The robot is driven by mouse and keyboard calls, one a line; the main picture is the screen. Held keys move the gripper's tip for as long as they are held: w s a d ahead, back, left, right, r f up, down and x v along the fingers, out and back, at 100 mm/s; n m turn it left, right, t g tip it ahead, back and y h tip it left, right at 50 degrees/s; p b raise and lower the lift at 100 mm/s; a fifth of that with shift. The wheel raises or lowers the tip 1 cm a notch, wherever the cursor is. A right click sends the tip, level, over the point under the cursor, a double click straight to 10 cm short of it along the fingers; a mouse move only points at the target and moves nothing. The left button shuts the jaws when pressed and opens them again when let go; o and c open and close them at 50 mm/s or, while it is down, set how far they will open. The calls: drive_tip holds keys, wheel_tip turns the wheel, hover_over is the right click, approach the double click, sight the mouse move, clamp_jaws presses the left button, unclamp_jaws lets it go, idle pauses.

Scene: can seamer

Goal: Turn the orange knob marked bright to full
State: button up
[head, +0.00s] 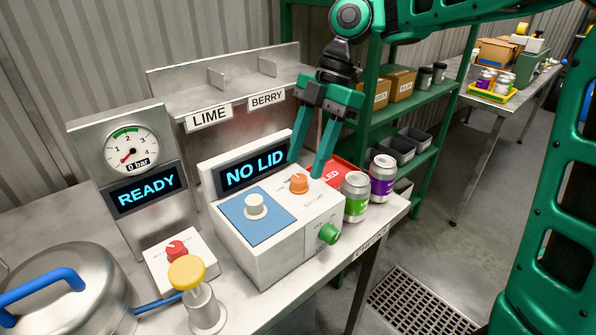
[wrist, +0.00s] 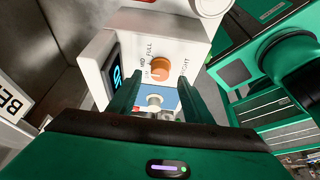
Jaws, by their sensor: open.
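The orange knob (head: 299,183) sits on the sloping top of the white control box (head: 262,262), at the right of its blue panel. In the wrist view the orange knob (wrist: 161,68) is ringed by small lettering, with MID and FULL partly readable. My gripper (head: 303,168) points down over the knob, fingers apart and empty. In the wrist view my gripper (wrist: 158,92) has its fingers short of the knob, with no clear contact.
A white knob (head: 255,206) on the blue panel and a green knob (head: 329,233) on the box front are close by. The NO LID display (head: 254,170) rises behind. Green-labelled (head: 355,196) and purple-labelled (head: 382,178) cans stand to the right.

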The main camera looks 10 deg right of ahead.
sight(300, 177)
drive_tip(key=shift+x, duration=1.9)
